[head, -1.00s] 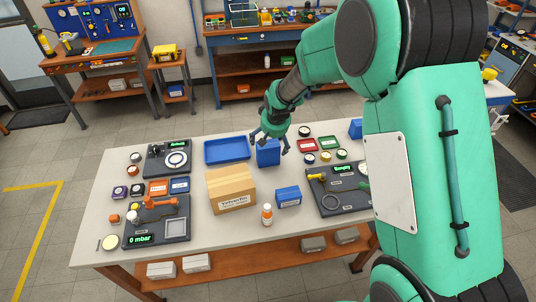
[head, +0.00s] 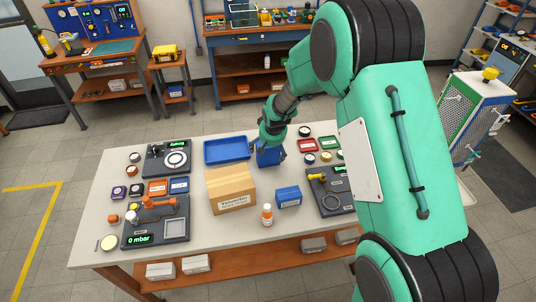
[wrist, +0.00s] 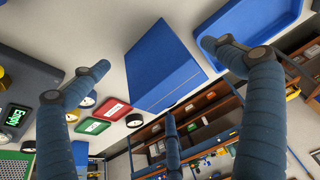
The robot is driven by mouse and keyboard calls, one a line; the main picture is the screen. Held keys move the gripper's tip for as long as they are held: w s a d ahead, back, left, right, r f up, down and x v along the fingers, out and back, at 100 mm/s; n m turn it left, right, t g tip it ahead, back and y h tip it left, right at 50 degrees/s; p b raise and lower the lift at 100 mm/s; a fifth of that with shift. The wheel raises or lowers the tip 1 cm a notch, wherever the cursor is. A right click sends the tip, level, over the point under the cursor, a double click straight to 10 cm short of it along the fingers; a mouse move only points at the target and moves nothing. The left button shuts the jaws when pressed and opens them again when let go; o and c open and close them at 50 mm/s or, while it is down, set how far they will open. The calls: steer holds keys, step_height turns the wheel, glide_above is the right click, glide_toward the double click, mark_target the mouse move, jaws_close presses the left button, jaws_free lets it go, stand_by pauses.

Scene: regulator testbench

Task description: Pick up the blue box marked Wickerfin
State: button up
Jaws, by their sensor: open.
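A tall blue box (head: 268,157) stands on the white table, right of the blue tray. My gripper (head: 269,146) is at its top, with the fingers spread and partly covering it. In the wrist view the box (wrist: 165,68) lies between the open fingers of my gripper (wrist: 163,57), with no clear grasp. No label on this box can be read. A smaller blue box (head: 288,197) with a white label stands nearer the front. Its print is too small to read, so I cannot tell which box is marked Wickerfin.
A blue tray (head: 227,161) is just left of the tall box. A cardboard box (head: 230,201) and an orange bottle (head: 267,214) stand in front. Red (head: 308,145) and green bins lie to the right, and a testbench panel (head: 333,203) is partly behind my arm.

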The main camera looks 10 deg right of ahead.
steer(key=shift+b+x, duration=0.45)
steer(key=shift+x, duration=2.1)
steer(key=shift+w, duration=0.1)
steer(key=c, duration=1.6)
steer(key=shift+c, duration=0.2)
